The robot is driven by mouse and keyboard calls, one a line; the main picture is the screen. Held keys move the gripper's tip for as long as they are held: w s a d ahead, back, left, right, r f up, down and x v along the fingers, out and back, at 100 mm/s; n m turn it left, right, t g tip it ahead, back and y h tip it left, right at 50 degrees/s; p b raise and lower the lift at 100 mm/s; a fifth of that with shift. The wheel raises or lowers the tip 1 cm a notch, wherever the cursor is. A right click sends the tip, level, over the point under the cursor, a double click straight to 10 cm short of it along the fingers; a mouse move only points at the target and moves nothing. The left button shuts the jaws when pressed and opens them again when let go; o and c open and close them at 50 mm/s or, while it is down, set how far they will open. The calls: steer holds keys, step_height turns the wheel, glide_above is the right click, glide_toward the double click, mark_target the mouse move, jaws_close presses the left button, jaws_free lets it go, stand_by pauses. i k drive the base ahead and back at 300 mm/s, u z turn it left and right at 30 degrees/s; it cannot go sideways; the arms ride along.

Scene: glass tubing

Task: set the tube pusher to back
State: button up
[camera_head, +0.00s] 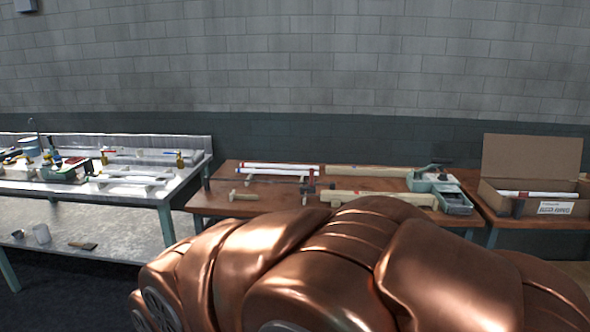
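I cannot tell for certain which thing is the tube pusher. A small pale wooden T-shaped piece (243,195) lies on the brown table at the left, near its front edge. Long pale wooden rails lie to the right, one at the back (367,171) and one nearer the front (378,198). A grey-green device with a dark lever (432,181) stands at their right end. My gripper is not in view.
The brown table (207,201) stands against the wall. A metal-topped bench (134,192) with tools and fittings is at the left. An open cardboard box (531,168) with white tubes is at the right. My own copper-coloured parts hide the lower middle and right.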

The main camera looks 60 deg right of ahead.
mark_target(311, 187)
steer(key=z, duration=0.45)
steer(key=i, duration=1.3)
steer(key=z, duration=1.05)
steer(key=i, duration=0.55)
steer(key=z, duration=0.35)
